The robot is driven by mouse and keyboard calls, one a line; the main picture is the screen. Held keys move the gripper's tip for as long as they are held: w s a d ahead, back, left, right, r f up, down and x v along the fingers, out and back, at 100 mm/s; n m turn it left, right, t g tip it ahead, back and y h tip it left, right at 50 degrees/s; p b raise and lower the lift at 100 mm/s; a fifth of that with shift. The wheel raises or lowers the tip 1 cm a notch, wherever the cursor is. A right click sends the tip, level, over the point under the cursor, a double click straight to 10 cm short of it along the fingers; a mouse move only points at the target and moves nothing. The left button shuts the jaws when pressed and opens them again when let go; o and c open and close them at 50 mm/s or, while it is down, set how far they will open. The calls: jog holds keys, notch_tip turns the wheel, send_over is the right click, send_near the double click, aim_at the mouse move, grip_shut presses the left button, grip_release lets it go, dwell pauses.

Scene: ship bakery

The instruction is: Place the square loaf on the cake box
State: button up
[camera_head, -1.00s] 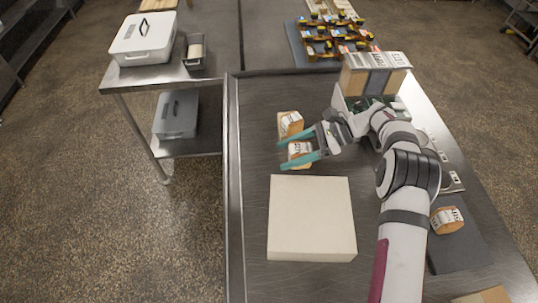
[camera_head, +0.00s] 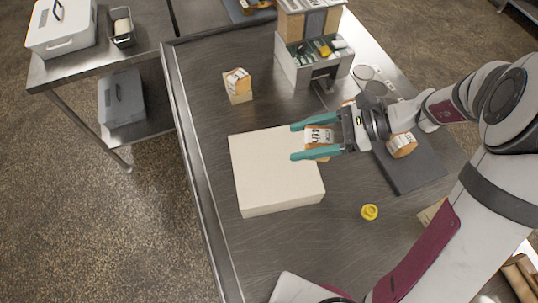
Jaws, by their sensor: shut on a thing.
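The cake box (camera_head: 270,172) is a plain cream, flat box lying on the metal table. My gripper (camera_head: 308,143) comes in from the right with its two teal fingers pointing left. It is shut on a brown loaf with a white printed band (camera_head: 318,135), which sits between the fingers. The gripper and loaf appear at the upper right edge of the cake box. I cannot tell whether the loaf touches the box. The fingers hide part of the loaf.
Another banded loaf (camera_head: 238,86) stands on the table behind the box. A further loaf (camera_head: 401,145) is on a dark mat (camera_head: 415,170) at right. A grey holder (camera_head: 310,68) stands at the back. A yellow round item (camera_head: 370,212) lies right of the box.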

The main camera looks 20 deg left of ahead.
jog(key=x, duration=0.3)
jog(key=w+x, duration=0.1)
jog(key=x, duration=0.5)
jog(key=shift+a+f, duration=0.4)
notch_tip(320, 180, down, 3)
jog(key=shift+a+f, duration=0.1)
jog(key=shift+a, duration=0.05)
jog(key=shift+w+f, duration=0.1)
jog(key=shift+f, duration=0.35)
jog(key=shift+f, duration=0.1)
jog(key=o, duration=1.4)
